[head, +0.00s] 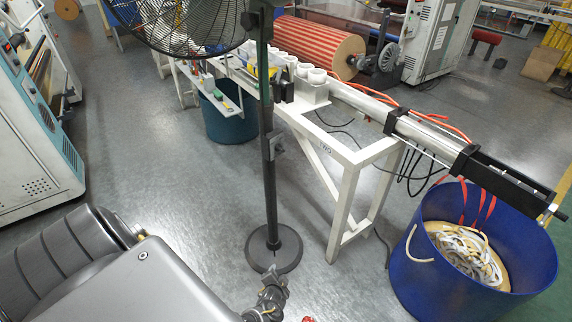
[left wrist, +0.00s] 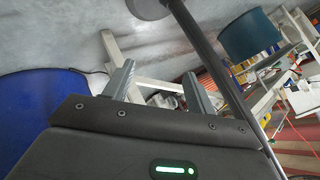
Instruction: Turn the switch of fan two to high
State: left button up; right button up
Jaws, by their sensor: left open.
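A black standing fan has its round cage (head: 190,20) at the top of the head view. Its dark pole (head: 269,190) runs down to a round base (head: 273,248) on the floor. The word TWO is on the white frame beside the pole. My left gripper (head: 270,290) is low, in front of the base. In the left wrist view its fingers (left wrist: 158,88) are apart and empty, with the pole (left wrist: 215,70) to their right.
A white frame table (head: 345,190) stands right behind the pole and carries a metal cylinder device (head: 430,135). A blue bin (head: 415,260) with coiled tape is at the right. A teal bin (head: 228,120) stands behind the pole. The floor left of the pole is clear.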

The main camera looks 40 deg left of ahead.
pick_arm(q)
jog(key=w+a+r+t+y+b, duration=0.25)
jog(key=w+r, duration=0.25)
jog(key=w, duration=0.6)
jog(key=n+g+y+b, duration=0.3)
jog(key=n+y+b, duration=0.45)
jog(key=y, duration=0.35)
send_near(283, 151)
jog(key=b+x, duration=0.1)
jog(key=x, duration=0.8)
jog(key=shift+m, duration=0.45)
pick_arm(e)
jog(key=w+a+r+t, duration=0.1)
jog(key=w+r, duration=0.4)
jog(key=w, duration=0.4)
jog(key=shift+w+a+r, duration=0.3)
jog(key=shift+w+a, duration=0.1)
pick_arm(q)
jog(key=shift+s+r, duration=0.1)
jog(key=shift+c, duration=0.2)
jog(key=c, duration=0.9)
